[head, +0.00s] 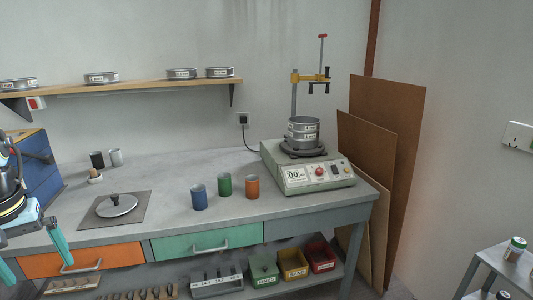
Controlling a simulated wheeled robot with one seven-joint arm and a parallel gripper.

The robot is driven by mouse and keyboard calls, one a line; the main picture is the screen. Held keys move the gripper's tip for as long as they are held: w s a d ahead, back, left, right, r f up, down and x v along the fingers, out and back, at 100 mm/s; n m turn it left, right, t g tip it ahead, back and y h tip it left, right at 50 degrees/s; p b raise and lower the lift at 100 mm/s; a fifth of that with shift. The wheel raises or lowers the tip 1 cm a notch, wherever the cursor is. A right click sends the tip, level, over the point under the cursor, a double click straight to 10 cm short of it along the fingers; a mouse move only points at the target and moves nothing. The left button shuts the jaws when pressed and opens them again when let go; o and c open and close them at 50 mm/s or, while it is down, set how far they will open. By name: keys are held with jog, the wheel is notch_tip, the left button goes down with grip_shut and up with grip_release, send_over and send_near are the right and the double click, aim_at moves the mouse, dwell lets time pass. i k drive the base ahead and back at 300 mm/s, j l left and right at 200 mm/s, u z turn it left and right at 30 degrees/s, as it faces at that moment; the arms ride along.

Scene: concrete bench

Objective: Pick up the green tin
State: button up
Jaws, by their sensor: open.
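The green tin (224,186) stands upright on the concrete bench (160,180), in the middle of a row of three tins. A blue tin (199,197) is close on its left and an orange tin (252,188) close on its right. My gripper (36,266) is at the far left of the head view, in front of the bench, with its teal fingers apart and nothing between them. It is well to the left of the green tin, and part of it is cut off by the picture edge.
A sieve shaker (305,172) stands right of the tins. A metal plate with a lidded pan (116,206) lies left of them. Bench around the tins is clear.

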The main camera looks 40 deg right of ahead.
aim_at(224, 182)
jog(key=i+l, duration=0.15)
jog(key=l, duration=0.15)
jog(key=i+l, duration=0.15)
jog(key=l, duration=0.15)
jog(key=i+l, duration=0.4)
